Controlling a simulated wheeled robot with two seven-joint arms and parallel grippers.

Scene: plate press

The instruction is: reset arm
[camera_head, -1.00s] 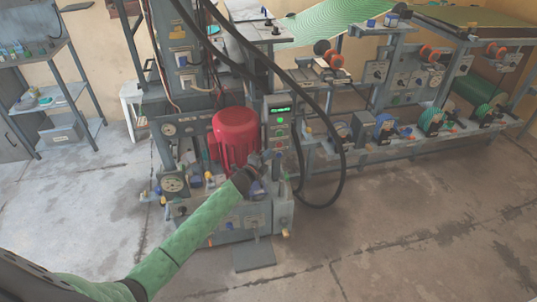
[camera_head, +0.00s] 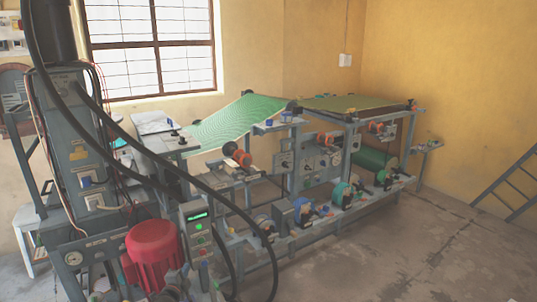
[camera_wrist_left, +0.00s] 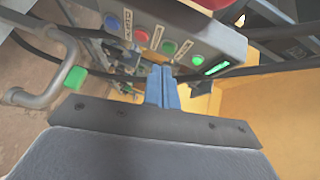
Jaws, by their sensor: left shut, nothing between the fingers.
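My left gripper (camera_wrist_left: 161,76) shows in the left wrist view with its two blue fingers pressed together and nothing between them. The fingers point toward a grey control box (camera_wrist_left: 185,28) with red, green and blue buttons and a lit green display (camera_wrist_left: 216,68). I cannot tell whether the fingertips touch the box. In the head view the same kind of control box (camera_head: 197,235) stands beside a red motor (camera_head: 153,250). My left arm is not clearly seen there. My right gripper is in neither view.
Black hoses (camera_head: 137,147) arch over the grey press column (camera_head: 75,140). A long machine frame with a green sheet (camera_head: 237,122) and rollers runs to the right. Bare concrete floor (camera_head: 400,250) lies at the lower right. A ladder-like rack (camera_head: 512,190) leans at the right wall.

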